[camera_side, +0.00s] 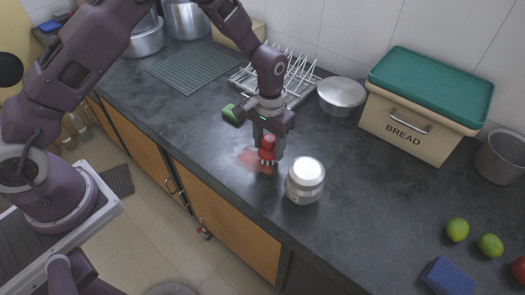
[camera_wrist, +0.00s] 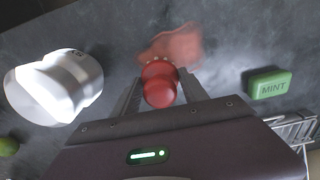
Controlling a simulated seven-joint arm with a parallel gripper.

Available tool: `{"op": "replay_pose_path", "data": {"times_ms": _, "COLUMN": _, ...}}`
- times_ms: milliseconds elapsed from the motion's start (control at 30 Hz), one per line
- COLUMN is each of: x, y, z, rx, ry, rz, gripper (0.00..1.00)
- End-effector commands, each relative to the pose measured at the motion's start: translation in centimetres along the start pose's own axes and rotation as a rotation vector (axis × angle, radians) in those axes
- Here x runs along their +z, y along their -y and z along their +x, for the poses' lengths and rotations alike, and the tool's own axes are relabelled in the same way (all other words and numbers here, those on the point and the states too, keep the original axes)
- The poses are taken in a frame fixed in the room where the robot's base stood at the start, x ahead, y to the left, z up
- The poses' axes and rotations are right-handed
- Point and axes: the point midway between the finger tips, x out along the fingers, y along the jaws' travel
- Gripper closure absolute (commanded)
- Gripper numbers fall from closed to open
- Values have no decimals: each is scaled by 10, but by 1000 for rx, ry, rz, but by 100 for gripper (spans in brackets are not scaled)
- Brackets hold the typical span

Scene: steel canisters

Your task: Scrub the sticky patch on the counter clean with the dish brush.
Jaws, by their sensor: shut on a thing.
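The red dish brush (camera_side: 267,150) is upright, head down, between the fingers of my gripper (camera_side: 268,135). In the wrist view the brush (camera_wrist: 160,84) shows as a red knob, with a little of its pale bristles visible at the far side. My gripper (camera_wrist: 160,95) is shut on it. The sticky patch (camera_side: 247,158) is a reddish smear on the dark counter (camera_side: 190,125). The brush head is at the right part of the patch; whether the bristles touch the counter I cannot tell. In the wrist view the patch (camera_wrist: 178,45) spreads just beyond the brush.
A steel canister (camera_side: 305,182) stands close to the right of the brush. A green MINT block (camera_side: 233,115) lies behind left, near a wire dish rack (camera_side: 298,72). A steel bowl (camera_side: 341,95) and the BREAD box (camera_side: 412,122) stand behind. Limes (camera_side: 457,229) and a blue sponge (camera_side: 448,276) lie right.

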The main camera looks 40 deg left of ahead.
Motion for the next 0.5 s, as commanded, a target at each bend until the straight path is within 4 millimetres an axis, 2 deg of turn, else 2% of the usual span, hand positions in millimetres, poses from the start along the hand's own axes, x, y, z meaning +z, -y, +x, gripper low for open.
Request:
{"op": "replay_pose_path", "data": {"times_ms": 300, "x": -29, "y": 0, "z": -1, "rx": 0, "ry": -2, "rz": -1, "gripper": 81}}
{"op": "replay_pose_path", "data": {"times_ms": 500, "x": -28, "y": 20, "z": -1, "rx": 0, "ry": 0, "rz": -3, "gripper": 81}}
